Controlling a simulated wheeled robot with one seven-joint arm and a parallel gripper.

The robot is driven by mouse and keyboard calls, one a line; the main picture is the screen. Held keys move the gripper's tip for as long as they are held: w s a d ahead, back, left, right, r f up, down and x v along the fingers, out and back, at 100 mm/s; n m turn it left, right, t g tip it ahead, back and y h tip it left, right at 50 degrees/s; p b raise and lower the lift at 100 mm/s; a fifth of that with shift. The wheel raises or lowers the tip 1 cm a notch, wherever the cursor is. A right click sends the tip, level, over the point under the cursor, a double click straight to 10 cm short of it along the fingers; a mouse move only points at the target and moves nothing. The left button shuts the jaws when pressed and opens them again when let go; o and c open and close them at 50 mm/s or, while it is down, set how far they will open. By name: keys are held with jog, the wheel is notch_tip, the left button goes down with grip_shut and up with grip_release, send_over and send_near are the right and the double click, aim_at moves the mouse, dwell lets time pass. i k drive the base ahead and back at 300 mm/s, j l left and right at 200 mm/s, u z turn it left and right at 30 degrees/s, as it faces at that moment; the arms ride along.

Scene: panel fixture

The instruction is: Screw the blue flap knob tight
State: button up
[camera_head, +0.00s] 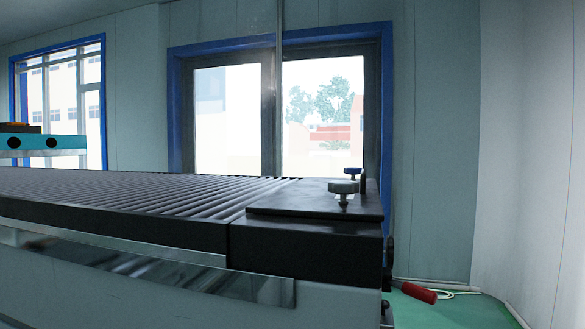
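A blue knob (352,171) stands near the back of the dark raised plate (315,200) at the right end of the panel fixture. A larger grey-blue lobed knob (343,187) stands in front of it on a short metal stem, upright above the plate. The two knobs partly overlap in this view, and the blue knob's lower part is partly hidden. How tight either knob is cannot be told. My gripper is not in view, and nothing touches the knobs.
The fixture's ribbed dark top (150,190) stretches left, with a metal strip (150,268) along its front side. A red-handled object (417,292) and a pale cable lie low at the right. Space above the knobs is clear.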

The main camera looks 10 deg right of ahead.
aim_at(353, 171)
jog(key=i+l+u, duration=0.2)
jog(key=l, duration=0.15)
jog(key=i+l+u, duration=0.25)
jog(key=l, duration=0.15)
jog(key=i+l+u, duration=0.2)
jog(key=l, duration=0.7)
jog(key=i+l, duration=0.15)
jog(key=l, duration=0.35)
jog(key=k+l, duration=0.1)
jog(key=l, duration=0.45)
jog(key=k+l, duration=0.1)
jog(key=l, duration=0.45)
jog(key=l+z, duration=0.1)
jog(key=l, duration=0.45)
jog(key=k+l, duration=0.15)
jog(key=l, duration=0.4)
